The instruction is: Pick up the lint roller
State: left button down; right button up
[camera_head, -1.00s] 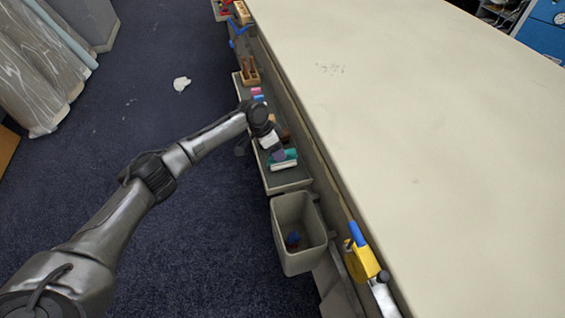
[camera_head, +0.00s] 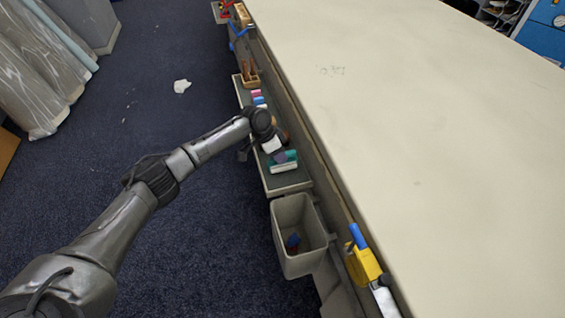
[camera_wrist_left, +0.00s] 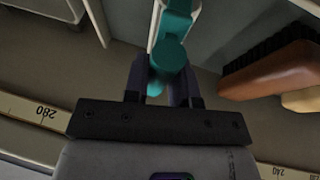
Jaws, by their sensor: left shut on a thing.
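The lint roller (camera_head: 285,164) has a teal handle and a white part, and shows at the near end of the side shelf in the head view. My left gripper (camera_head: 279,156) is right at it. In the left wrist view, the teal handle (camera_wrist_left: 170,52) of the lint roller lies between the two dark fingers of my left gripper (camera_wrist_left: 164,82), which is shut on it. Its far end runs out of the top of that view. I cannot tell whether it is clear of the shelf. My right gripper is not in view.
A brush with a brown wooden back (camera_wrist_left: 275,72) lies to the right of the handle. The side shelf (camera_head: 288,184) runs along the long cloth table (camera_head: 420,150). A grey bin (camera_head: 291,262) hangs nearer, then a yellow tool (camera_head: 366,264). Open floor lies left.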

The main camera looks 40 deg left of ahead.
pick_arm(q)
jog(key=shift+r, duration=0.2)
notch_tip(320, 180, up, 8)
jog(key=p, duration=0.2)
jog(key=shift+p, duration=0.3)
jog(key=shift+r, duration=0.75)
